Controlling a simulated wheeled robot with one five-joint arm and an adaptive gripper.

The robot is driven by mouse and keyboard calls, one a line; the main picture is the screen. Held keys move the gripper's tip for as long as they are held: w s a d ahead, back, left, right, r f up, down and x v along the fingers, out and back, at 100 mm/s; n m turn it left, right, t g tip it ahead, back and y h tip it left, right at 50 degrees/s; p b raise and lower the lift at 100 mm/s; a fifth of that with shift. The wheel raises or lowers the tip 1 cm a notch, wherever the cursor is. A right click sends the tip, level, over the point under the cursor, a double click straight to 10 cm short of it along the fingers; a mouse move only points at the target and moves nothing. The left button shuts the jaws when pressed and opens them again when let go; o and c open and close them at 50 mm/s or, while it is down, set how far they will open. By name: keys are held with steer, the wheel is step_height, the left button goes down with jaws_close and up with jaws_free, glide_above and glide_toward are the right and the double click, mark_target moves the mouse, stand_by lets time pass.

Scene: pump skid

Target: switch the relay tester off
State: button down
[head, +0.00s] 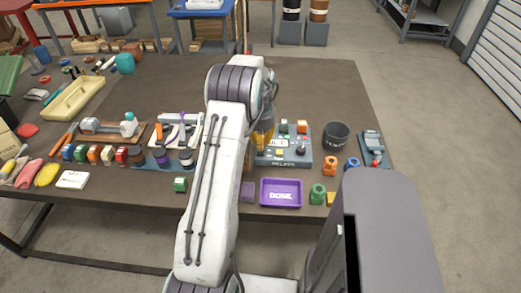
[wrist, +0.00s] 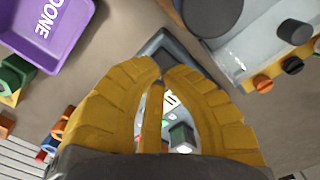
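The relay tester is most likely the grey box (head: 283,158) right of my forearm in the head view. It carries green and orange blocks at the back, a white label, a yellow part and a dark knob (head: 300,149). Lettering on its front is too small to read surely. My gripper (head: 262,138) is at the box's left side, partly behind my arm. In the wrist view my yellow fingers (wrist: 160,72) have their tips together, with nothing visible between them. A grey surface with a green block (wrist: 181,136) shows behind them. Switch state and contact cannot be told.
A purple DONE tray (head: 281,193) lies in front of the box. A dark cup (head: 336,136) and a grey device with a red part (head: 373,149) stand to its right. Green (head: 318,194), orange (head: 330,166) and blue fittings are nearby. The table behind the box is clear.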

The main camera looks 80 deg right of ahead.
mark_target(261, 153)
steer(key=shift+f+b, duration=1.25)
steer(key=shift+f, duration=0.55)
stand_by(1.5)
steer(key=shift+r, duration=0.15)
steer(key=shift+r+p, duration=2.5)
steer(key=shift+r, duration=0.9)
